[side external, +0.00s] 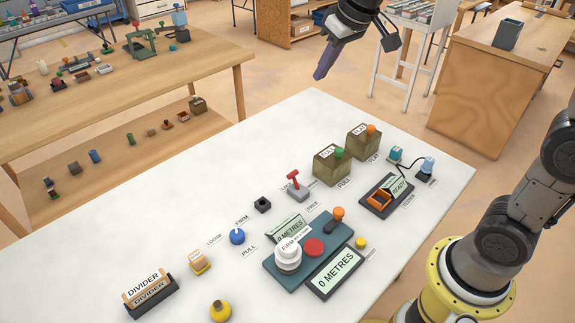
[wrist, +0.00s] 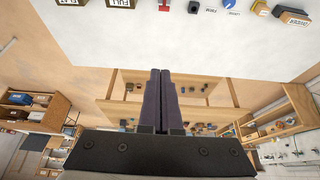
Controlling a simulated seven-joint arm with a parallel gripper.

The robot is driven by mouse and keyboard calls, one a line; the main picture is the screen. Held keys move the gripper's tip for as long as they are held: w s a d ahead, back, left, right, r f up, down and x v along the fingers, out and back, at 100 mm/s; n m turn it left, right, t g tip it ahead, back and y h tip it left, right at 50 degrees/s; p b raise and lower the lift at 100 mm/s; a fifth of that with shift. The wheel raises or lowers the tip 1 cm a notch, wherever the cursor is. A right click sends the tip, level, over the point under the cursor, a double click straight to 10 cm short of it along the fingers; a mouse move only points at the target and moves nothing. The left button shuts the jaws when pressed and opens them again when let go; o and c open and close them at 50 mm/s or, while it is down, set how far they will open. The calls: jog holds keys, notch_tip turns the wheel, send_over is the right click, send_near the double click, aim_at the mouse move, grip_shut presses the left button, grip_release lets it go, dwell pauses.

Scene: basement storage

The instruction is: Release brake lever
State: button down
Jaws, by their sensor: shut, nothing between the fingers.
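The likely brake lever is a red T-shaped handle (side external: 293,180) on a small grey base, near the middle of the white table (side external: 190,226). It leans slightly, toward the back left. A label partly hidden behind it seems to begin "LOC", and a "FREE" label (side external: 312,203) lies in front. The red lever also shows at the top edge of the wrist view (wrist: 164,6), cut off. My gripper (side external: 320,75) is shut and empty, in the air beyond the table's far edge, well away from the lever. Its closed fingers (wrist: 160,72) point away from the camera in the wrist view.
Two olive boxes (side external: 331,168) with coloured knobs stand right of the lever. A black block (side external: 263,205) and blue dial (side external: 237,236) are to its left. A teal panel (side external: 283,262) with a white knob, red button and orange-tipped lever lies in front. The table's far left is clear.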

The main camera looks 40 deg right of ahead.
jog(key=g, duration=0.1)
send_over(296, 184)
jog(key=w, duration=0.2)
notch_tip(296, 184, down, 6)
jog(key=w+f+g, duration=0.1)
jog(key=w+f, duration=0.1)
jog(key=f, duration=0.6)
jog(key=w+f+g, duration=0.2)
jog(key=w+f, duration=0.1)
jog(key=f, duration=0.6)
jog(key=shift+d+f, duration=0.15)
jog(key=shift+f, duration=0.15)
jog(key=f, duration=0.9)
jog(key=shift+w+f, duration=0.3)
jog(key=shift+f, duration=0.1)
jog(key=shift+s+r, duration=0.2)
jog(key=shift+s, duration=0.3)
jog(key=shift+s+r, duration=0.15)
jog(key=shift+s, duration=0.3)
jog(key=shift+s+r, duration=0.25)
jog(key=shift+s, duration=0.7)
